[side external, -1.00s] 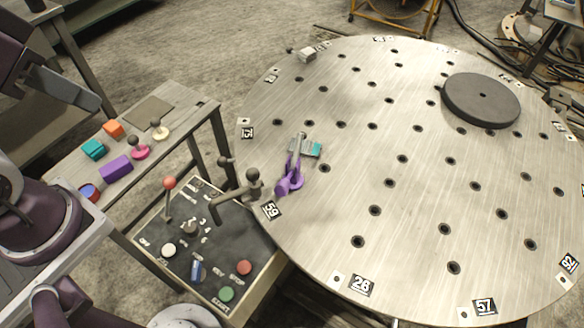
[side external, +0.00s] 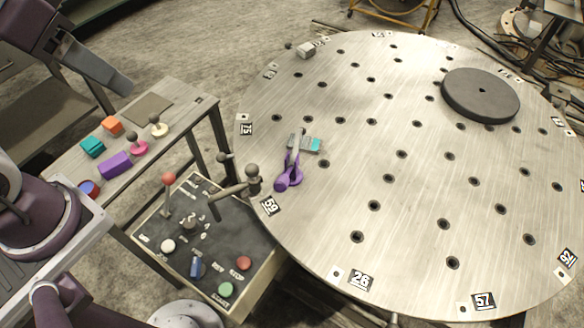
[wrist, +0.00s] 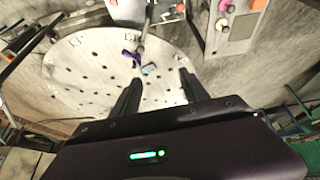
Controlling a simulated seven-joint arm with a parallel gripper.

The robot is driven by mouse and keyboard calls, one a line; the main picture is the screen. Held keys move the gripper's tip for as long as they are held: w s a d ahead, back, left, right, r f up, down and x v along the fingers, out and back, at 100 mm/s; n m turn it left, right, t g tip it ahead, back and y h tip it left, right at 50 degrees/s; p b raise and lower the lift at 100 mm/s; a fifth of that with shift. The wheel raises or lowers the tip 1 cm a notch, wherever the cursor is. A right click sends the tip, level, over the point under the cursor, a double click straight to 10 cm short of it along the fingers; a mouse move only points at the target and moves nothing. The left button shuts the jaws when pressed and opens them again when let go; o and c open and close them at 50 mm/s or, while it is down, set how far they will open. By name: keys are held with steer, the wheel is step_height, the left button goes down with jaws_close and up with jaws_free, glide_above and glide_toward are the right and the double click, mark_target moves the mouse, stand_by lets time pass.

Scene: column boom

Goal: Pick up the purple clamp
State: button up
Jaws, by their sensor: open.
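The purple clamp (side external: 285,182) lies on the left part of the round metal table (side external: 420,180), near its edge. A grey metal bar runs from its purple part toward a small grey and teal piece (side external: 313,144); I cannot tell whether they touch. In the wrist view the clamp (wrist: 131,58) shows small, beyond my fingertips and a little left of the gap between them. My gripper (wrist: 160,77) is open, with nothing between its two dark fingers, and well away from the clamp. I cannot make out its fingers in the side view.
A control box (side external: 205,240) with levers and buttons stands at the table's left edge; its dark knobbed handle (side external: 238,185) rises close to the clamp. A bench (side external: 150,110) with coloured blocks and knobs is farther left. A black disc (side external: 480,95) lies on the table's far right.

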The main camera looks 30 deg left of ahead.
steer(key=w+d+f+g, duration=0.2)
steer(key=w+d, duration=0.1)
steer(key=w, duration=0.7)
steer(key=n+g, duration=0.2)
steer(key=g, duration=0.1)
glide_above(292, 166)
steer(key=a, duration=0.3)
step_height(292, 166, down, 21)
steer(key=shift+n, duration=0.4)
steer(key=d+f, duration=0.1)
steer(key=f, duration=0.4)
steer(key=d+f, duration=0.1)
steer(key=f, duration=0.2)
steer(key=shift+w+d, duration=0.3)
steer(key=shift+w, duration=0.1)
steer(key=f, duration=0.6)
steer(key=shift+w+a+f, duration=0.2)
steer(key=shift+w+f, duration=0.05)
steer(key=shift+f, duration=0.15)
jaws_close()
